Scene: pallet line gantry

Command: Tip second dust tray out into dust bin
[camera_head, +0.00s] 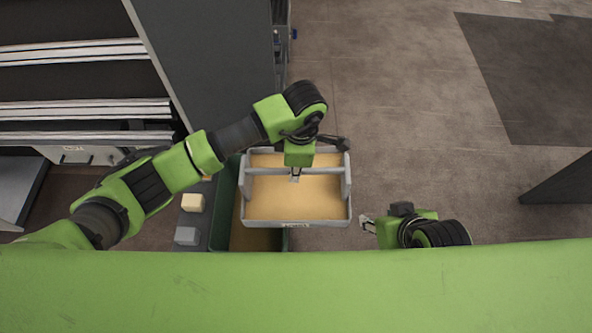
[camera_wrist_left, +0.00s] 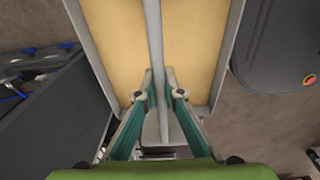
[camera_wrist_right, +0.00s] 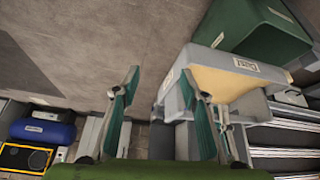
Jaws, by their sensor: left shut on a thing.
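The dust tray (camera_head: 286,223) is a grey open tray with a crossbar handle and a layer of tan dust. It appears roughly level. My left gripper (camera_head: 295,178) is shut on its handle bar, which also shows between the fingers in the left wrist view (camera_wrist_left: 155,45). The green dust bin (camera_head: 222,218) stands below and to the left of the tray, partly hidden by it, with tan material visible inside. It also shows behind the tray in the right wrist view (camera_wrist_right: 262,30). My right gripper (camera_head: 367,223) is open and empty, just right of the tray, fingers apart (camera_wrist_right: 160,80).
A cream block (camera_head: 192,202) and a grey block (camera_head: 186,235) sit left of the bin. A tall grey panel (camera_head: 210,60) and shelving rails (camera_head: 80,108) stand at the left. Open floor (camera_head: 400,100) lies to the right. A blue case (camera_wrist_right: 43,131) shows in the right wrist view.

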